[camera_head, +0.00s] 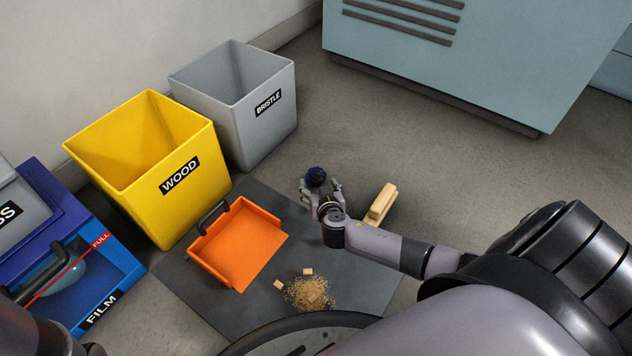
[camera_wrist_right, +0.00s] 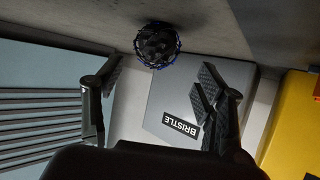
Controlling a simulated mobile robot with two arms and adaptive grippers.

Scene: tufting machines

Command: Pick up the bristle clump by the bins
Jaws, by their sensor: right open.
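The bristle clump (camera_head: 316,176) is a small dark blue-black tuft just beyond the fingertips of my right gripper (camera_head: 321,188) in the head view. In the right wrist view, the clump (camera_wrist_right: 157,45) shows against the grey floor, above the gap between the spread fingers (camera_wrist_right: 160,88). The right gripper is open, and nothing is visible between its pads. Whether a finger touches the clump cannot be told. The grey BRISTLE bin (camera_head: 262,125) and yellow WOOD bin (camera_head: 190,205) stand to the left of the gripper. My left gripper is not in view.
An orange dustpan (camera_head: 240,245) lies on a dark mat (camera_head: 355,285), with sawdust and wood bits (camera_head: 312,293) near it. A wooden block-like piece (camera_head: 381,204) lies right of the gripper. A blue FILM bin (camera_head: 115,270) is at left. A pale blue machine (camera_head: 470,60) stands behind.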

